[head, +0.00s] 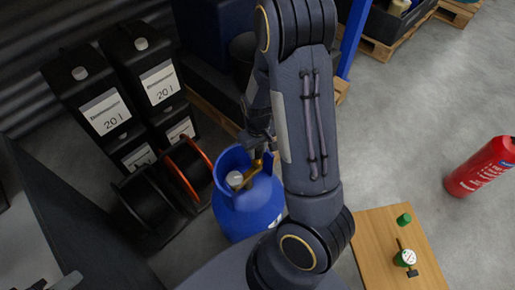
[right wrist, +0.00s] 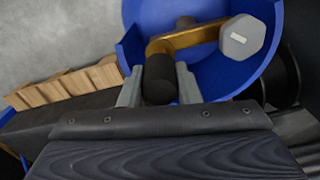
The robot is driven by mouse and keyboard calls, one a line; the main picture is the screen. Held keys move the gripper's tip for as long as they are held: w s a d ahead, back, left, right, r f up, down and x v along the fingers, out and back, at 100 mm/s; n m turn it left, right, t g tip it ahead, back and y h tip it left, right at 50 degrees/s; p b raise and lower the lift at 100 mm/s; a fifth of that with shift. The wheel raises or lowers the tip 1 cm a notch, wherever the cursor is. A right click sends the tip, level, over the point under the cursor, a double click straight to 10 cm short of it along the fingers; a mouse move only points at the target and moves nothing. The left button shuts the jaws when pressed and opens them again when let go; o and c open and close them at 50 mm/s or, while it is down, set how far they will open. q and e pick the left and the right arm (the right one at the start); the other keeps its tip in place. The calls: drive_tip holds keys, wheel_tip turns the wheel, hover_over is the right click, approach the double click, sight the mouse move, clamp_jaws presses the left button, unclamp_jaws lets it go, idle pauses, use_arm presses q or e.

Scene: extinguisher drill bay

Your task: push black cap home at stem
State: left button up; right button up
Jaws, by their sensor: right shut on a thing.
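A blue gas cylinder (head: 250,212) stands on the floor with a raised collar around its valve. A brass valve stem (head: 256,167) with a grey knob (head: 235,180) sits inside the collar. The stem (right wrist: 190,40) and knob (right wrist: 242,38) also show in the right wrist view. My right gripper (right wrist: 159,88) is shut on the black cap (right wrist: 160,76), at the brass stem's near end. The cap meets the stem in the picture; whether it is fully seated I cannot tell. Parts that look like my left gripper (head: 55,282) show at the bottom left, cut off.
Black 20 l canisters (head: 105,112) and cable reels (head: 187,168) stand left of the cylinder. A wooden board (head: 385,232) with a green cap and gauge lies at lower right. A red extinguisher (head: 482,167) is at far right. Grey floor between is clear.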

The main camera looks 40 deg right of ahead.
drive_tip(key=shift+f, duration=0.25)
drive_tip(key=shift+f+b, duration=0.9)
drive_tip(key=shift+b, duration=0.05)
drive_tip(key=shift+f+b, duration=0.65)
drive_tip(key=shift+f, duration=0.2)
idle(0.7)
drive_tip(key=o, duration=1.1)
drive_tip(key=shift+c, duration=0.2)
wheel_tip(320, 180, up, 8)
drive_tip(key=shift+f+p, duration=0.1)
drive_tip(key=shift+p, duration=1.15)
